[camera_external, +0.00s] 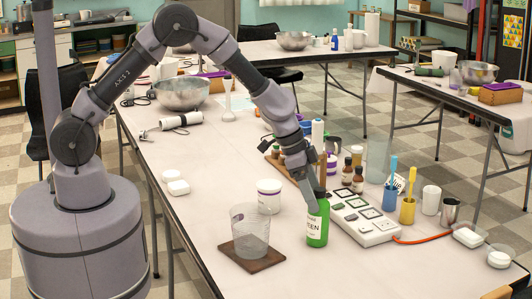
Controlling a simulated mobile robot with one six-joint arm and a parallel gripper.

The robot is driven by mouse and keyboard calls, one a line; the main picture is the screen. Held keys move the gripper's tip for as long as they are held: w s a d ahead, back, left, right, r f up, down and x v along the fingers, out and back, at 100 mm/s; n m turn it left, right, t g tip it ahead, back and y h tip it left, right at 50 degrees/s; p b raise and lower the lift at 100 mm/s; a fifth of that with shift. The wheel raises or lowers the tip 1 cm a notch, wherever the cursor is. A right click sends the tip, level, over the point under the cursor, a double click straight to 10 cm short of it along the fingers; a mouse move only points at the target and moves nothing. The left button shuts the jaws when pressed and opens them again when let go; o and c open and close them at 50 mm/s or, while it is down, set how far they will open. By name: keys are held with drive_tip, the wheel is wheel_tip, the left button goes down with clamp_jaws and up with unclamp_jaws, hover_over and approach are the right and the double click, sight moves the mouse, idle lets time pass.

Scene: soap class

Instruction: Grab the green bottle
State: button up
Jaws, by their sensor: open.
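The green bottle (317,226) stands upright on the table, with a pale label reading "EEN" in part. My gripper (309,193) reaches down from above at the bottle's upper left, its fingers around or just beside the bottle's neck. The gripper is open. The bottle's neck and cap are partly hidden by the fingers, and I cannot tell whether they touch.
The table's (205,211) front left is clear.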

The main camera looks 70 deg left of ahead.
sight(318, 217)
drive_tip(key=x, duration=0.1)
drive_tip(key=b+x, duration=0.1)
drive_tip(key=x, duration=0.1)
drive_tip(key=b+x, duration=0.1)
drive_tip(key=x, duration=0.1)
drive_tip(key=shift+s+d+f, duration=0.2)
drive_tip(key=shift+d+f, duration=0.05)
drive_tip(key=shift+r, duration=0.2)
drive_tip(key=shift+c, duration=0.3)
clamp_jaws()
